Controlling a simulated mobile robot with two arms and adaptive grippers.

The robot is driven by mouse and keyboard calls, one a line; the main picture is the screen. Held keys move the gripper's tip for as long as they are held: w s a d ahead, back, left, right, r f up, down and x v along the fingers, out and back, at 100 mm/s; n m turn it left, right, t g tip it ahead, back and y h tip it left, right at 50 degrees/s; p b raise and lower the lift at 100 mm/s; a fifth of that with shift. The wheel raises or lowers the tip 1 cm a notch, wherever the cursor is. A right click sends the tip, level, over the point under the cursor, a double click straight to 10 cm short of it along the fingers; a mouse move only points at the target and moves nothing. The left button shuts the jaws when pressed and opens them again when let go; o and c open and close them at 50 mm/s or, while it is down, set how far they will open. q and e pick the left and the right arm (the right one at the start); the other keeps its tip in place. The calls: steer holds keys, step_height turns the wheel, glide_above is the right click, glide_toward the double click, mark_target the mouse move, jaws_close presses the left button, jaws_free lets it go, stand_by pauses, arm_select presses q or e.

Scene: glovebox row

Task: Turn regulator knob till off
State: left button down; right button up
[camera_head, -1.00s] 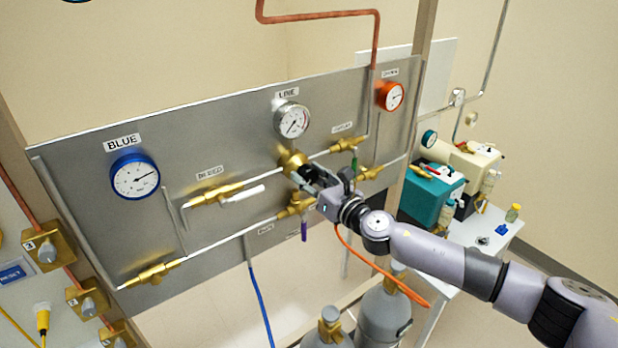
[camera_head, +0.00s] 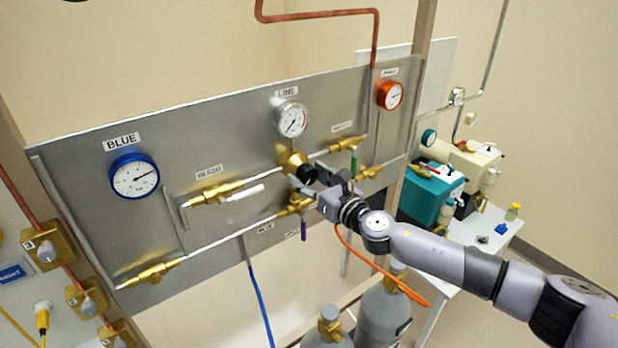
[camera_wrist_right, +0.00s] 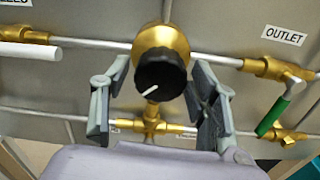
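The regulator has a brass body (camera_head: 291,160) and a black round knob (camera_head: 307,174), below the LINE gauge (camera_head: 291,119) on the metal panel. In the right wrist view the black knob (camera_wrist_right: 161,77) bears a white pointer line slanting down to the left. My right gripper (camera_head: 318,175) is open at the knob. In the right wrist view its fingers (camera_wrist_right: 160,105) stand apart on either side of the knob, with visible gaps. The LINE gauge needle points to the lower left. My left gripper is not in view.
The panel (camera_head: 230,130) also carries a blue gauge (camera_head: 134,176), an orange gauge (camera_head: 390,95), a white-handled bleed valve (camera_head: 245,193) and a green-handled outlet valve (camera_head: 354,165). Gas cylinders (camera_head: 385,312) stand below. A teal pump (camera_head: 430,192) sits at right.

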steer(key=shift+r, duration=0.1)
steer(key=v, duration=1.2)
stand_by(0.6)
